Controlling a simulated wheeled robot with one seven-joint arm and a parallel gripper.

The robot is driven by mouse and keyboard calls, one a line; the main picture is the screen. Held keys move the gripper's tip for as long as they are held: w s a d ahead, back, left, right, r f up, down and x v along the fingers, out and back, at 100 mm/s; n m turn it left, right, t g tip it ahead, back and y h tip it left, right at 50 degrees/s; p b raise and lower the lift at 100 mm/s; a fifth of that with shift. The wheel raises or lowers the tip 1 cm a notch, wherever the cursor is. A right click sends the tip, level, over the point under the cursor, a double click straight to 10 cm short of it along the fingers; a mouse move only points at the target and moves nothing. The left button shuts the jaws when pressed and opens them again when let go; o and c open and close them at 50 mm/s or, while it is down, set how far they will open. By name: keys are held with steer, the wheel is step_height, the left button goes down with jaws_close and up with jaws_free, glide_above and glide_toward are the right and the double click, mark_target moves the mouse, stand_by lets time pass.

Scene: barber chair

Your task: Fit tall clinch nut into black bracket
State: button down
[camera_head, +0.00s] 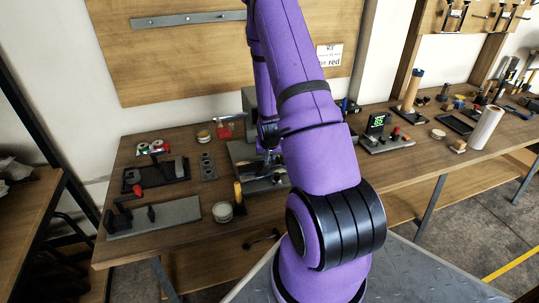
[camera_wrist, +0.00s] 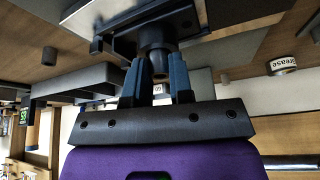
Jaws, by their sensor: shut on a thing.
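In the wrist view, the two fingers of my gripper (camera_wrist: 158,72) are closed on a dark, round, flanged piece, which looks like the tall clinch nut (camera_wrist: 157,42). The nut is right at a dark plate-like part that looks like the black bracket (camera_wrist: 122,24). The nut's far end is hidden against this part, so I cannot tell whether it is inside or only touching. In the head view, my gripper (camera_head: 269,153) is small and partly hidden by my purple arm, over the grey fixture (camera_head: 243,157) on the bench.
A small display (camera_head: 377,122) stands right of my arm.

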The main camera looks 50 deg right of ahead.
steer(key=c, duration=1.1)
jaws_free()
steer(key=shift+s+a+f, duration=0.35)
steer(key=shift+s+f, duration=0.15)
steer(key=shift+f, duration=0.05)
steer(key=shift+o, duration=0.2)
steer(key=shift+w+r, duration=0.1)
steer(key=shift+r, duration=0.4)
steer(key=shift+o, duration=0.2)
steer(key=w+v, duration=0.1)
steer(key=v, duration=1.1)
steer(key=shift+d+r, duration=0.25)
steer(key=shift+r, duration=0.05)
steer(key=s+a+r+n+t+y, duration=0.15)
steer(key=a+r+n, duration=0.35)
steer(key=a+r, duration=1.3)
steer(key=s+a+r+n+y, duration=0.1)
steer(key=s+a+r+n, duration=0.1)
steer(key=s+a+r, duration=0.2)
steer(key=s+a+r+n+y, duration=0.1)
steer(key=s+a+r+n, duration=0.1)
steer(key=s+a+r, duration=0.3)
steer(key=s+r, duration=0.4)
steer(key=s, duration=0.1)
steer(key=shift+a, duration=0.1)
